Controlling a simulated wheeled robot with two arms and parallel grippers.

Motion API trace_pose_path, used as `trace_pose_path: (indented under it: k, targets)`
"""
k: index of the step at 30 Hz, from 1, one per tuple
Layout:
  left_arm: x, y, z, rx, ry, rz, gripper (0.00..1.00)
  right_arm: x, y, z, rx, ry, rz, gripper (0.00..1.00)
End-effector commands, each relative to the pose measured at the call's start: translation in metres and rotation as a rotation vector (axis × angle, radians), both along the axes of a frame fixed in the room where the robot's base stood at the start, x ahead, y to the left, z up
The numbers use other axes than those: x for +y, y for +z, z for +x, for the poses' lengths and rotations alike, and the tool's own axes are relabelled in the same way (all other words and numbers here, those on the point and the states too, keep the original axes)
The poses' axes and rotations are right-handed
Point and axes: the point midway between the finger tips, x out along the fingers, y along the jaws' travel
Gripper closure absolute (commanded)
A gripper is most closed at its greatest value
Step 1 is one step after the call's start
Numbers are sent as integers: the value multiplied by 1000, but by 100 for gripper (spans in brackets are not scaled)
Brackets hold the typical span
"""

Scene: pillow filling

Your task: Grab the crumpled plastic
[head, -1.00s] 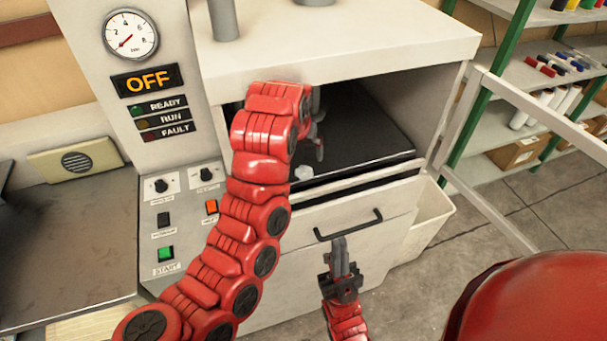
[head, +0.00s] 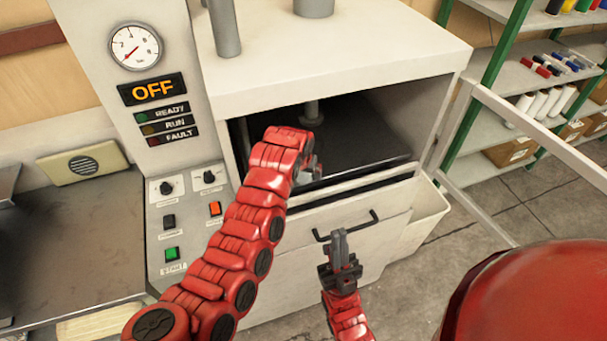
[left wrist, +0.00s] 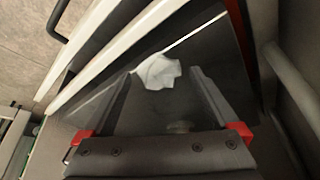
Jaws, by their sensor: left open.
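The crumpled plastic (left wrist: 157,70) is a small white, translucent wad, seen in the left wrist view near the pale front edge of the dark machine bed (head: 355,145). My left gripper (head: 312,168) is inside the machine opening, low near the bed's front edge. In the left wrist view its fingers (left wrist: 160,76) are open, with the plastic between or just beyond the tips; contact cannot be told. In the head view the gripper and arm hide the plastic. My right gripper (head: 340,240) is just below the drawer handle (head: 347,228), its fingers together and nothing seen between them.
The machine's white top (head: 340,50) overhangs the opening, and a grey vertical rod (head: 311,112) stands inside. The control panel (head: 185,215) is left of my left arm.

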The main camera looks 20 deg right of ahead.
Motion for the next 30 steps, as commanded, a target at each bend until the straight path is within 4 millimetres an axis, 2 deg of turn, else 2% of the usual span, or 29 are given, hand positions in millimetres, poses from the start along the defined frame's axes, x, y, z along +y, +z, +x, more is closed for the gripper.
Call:
trace_pose_path:
  k: [5,6,20,30]
  targets:
    - [0,0,0,-1,0,-1,6,0,0,0,0,0,0,100]
    - [0,0,0,-1,0,-1,9,0,0,0,0,0,0,100]
    - [-1,0,0,-1,0,-2,92,0,0,0,0,0,0,100]
    - [-1,3,1,-3,0,-3,94,0,-5,0,0,0,0,100]
